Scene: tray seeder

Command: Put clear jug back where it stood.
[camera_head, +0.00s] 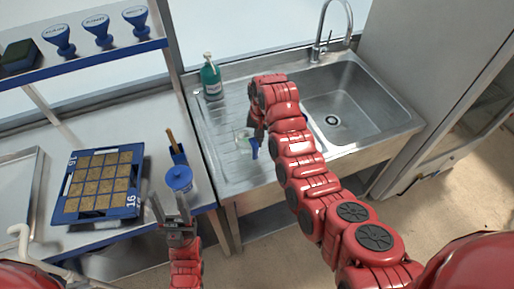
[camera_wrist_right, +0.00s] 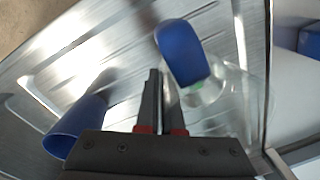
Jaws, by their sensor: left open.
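The clear jug (camera_head: 243,139) stands on the ribbed steel drainboard, partly covered by my right arm. Its clear body also shows in the right wrist view (camera_wrist_right: 228,92), beside a blue oval part (camera_wrist_right: 182,52). My right gripper (camera_head: 259,133) is right by the jug. In the wrist view its fingers (camera_wrist_right: 161,75) are close together, with nothing visible between them. Contact with the jug cannot be told.
A blue open-ended piece (camera_wrist_right: 75,130) lies at the wrist view's left. A green pump bottle (camera_head: 211,78) stands behind on the drainboard (camera_head: 222,172). The sink basin (camera_head: 355,112) is to the right. A blue seed tray (camera_head: 128,208) lies on the left bench.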

